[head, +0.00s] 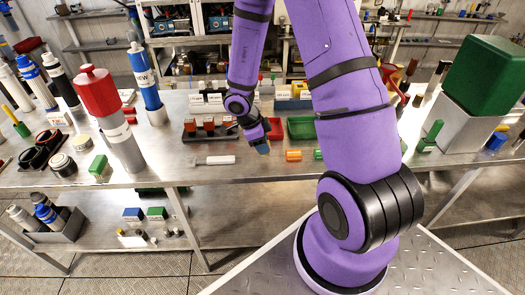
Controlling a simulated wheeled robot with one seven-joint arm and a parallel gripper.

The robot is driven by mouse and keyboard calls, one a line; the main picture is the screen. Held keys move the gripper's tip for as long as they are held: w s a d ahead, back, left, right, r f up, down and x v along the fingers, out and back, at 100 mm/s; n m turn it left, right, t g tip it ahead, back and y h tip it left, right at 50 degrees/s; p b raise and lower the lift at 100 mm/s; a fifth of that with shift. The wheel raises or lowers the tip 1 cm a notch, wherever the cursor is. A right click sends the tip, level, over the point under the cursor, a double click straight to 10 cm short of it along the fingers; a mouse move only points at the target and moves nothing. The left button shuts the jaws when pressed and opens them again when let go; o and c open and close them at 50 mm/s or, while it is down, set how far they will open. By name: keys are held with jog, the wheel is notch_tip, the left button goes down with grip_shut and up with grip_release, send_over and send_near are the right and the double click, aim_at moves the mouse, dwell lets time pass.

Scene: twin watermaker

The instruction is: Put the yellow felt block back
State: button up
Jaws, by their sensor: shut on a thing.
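My gripper (262,147) is at the end of the purple arm, pointing down over the front part of the bench near the middle of the view. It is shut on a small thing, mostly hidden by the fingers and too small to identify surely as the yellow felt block. A dark rack with several reddish-brown blocks (209,126) stands just left of the gripper. No yellow felt block shows clearly elsewhere; a yellow-and-blue item (300,91) sits farther back.
A green tray (301,128) and orange pieces (293,155) lie right of the gripper. A white flat piece (215,160) lies in front of the rack. Tall red-topped (98,92) and blue (145,78) cylinders stand left. A big green block (484,77) stands right.

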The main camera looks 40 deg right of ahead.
jog(key=shift+f, duration=1.75)
jog(key=shift+f, duration=0.1)
jog(key=o, duration=0.8)
